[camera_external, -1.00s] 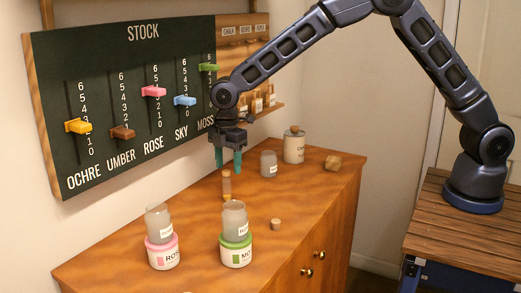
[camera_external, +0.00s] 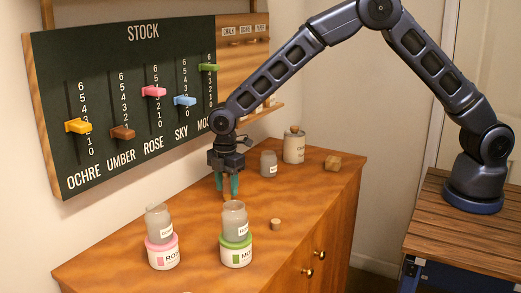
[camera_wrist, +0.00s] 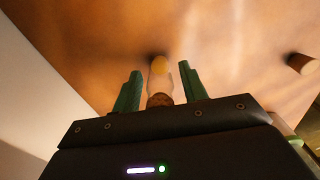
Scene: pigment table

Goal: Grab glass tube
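The glass tube (camera_external: 227,194) stands on the wooden cabinet top, mostly hidden by my fingers in the external view. In the wrist view the tube (camera_wrist: 160,79) looks pale with a yellowish end and a brown cork at the near end. My gripper (camera_external: 227,184) points down over the tube, its green fingers on either side of it. In the wrist view my gripper (camera_wrist: 159,77) is open. A gap shows on each side between finger and tube.
Just in front stand a frosted jar on a green-lidded pot (camera_external: 236,252) and another on a pink-lidded pot (camera_external: 163,255). A cork (camera_external: 275,224) lies to the right. A frosted jar (camera_external: 268,165), a white corked jar (camera_external: 294,147) and a wooden block (camera_external: 333,163) are behind.

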